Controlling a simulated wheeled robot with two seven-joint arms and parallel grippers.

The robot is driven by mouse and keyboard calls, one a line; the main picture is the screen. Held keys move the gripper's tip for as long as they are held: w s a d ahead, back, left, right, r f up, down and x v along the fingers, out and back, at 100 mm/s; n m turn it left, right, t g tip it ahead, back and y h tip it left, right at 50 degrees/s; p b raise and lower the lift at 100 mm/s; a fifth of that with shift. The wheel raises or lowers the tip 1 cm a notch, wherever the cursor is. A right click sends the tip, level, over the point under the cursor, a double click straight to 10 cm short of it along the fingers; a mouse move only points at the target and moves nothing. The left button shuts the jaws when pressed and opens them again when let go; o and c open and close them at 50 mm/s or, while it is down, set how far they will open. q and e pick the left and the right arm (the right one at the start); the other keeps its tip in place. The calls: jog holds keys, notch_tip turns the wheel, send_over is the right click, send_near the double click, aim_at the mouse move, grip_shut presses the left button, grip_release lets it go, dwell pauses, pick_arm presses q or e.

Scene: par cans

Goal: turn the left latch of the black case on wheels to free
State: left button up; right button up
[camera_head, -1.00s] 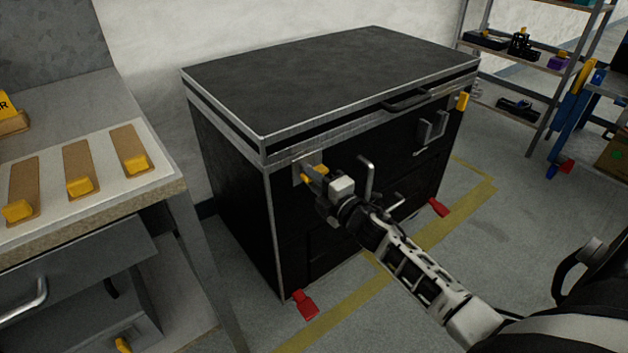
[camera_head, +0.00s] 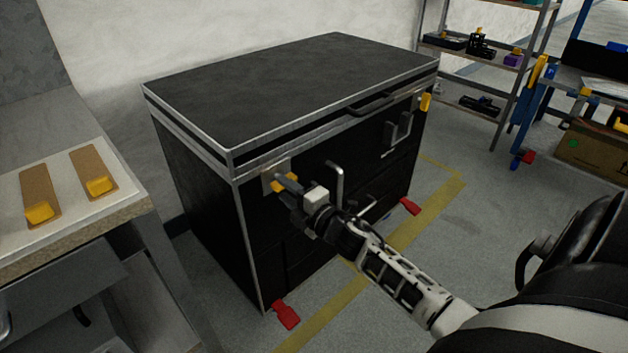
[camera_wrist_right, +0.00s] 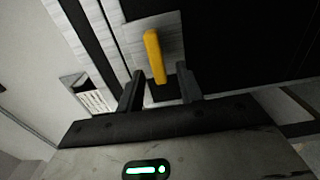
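The black case on wheels (camera_head: 290,90) stands in the middle of the head view with its lid down. Its left latch is a yellow lever (camera_wrist_right: 154,55) on a pale metal plate, upright and slightly tilted in the right wrist view. My right gripper (camera_wrist_right: 160,80) is open at this latch. Its two dark fingers stand apart, with the lever's lower end between the tips and gaps visible on both sides. In the head view my right gripper (camera_head: 287,184) partly covers the latch. The case's right latch (camera_head: 426,102) is also yellow. My left gripper is not in view.
A bench (camera_head: 118,212) with yellow-handled pieces on brown strips stands close at the left. The case has a metal handle (camera_head: 397,134) on its front and red wheel pedals (camera_head: 286,315) below. A shelf (camera_head: 495,60) stands behind right. Floor in front is clear.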

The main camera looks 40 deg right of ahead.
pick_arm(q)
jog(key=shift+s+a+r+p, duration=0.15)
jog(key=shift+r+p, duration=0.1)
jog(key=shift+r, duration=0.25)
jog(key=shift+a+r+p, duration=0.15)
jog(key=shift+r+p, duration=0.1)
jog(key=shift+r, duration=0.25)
pick_arm(e)
jog(key=s+d, duration=0.1)
jog(key=s, duration=1.3)
jog(key=shift+s, duration=0.3)
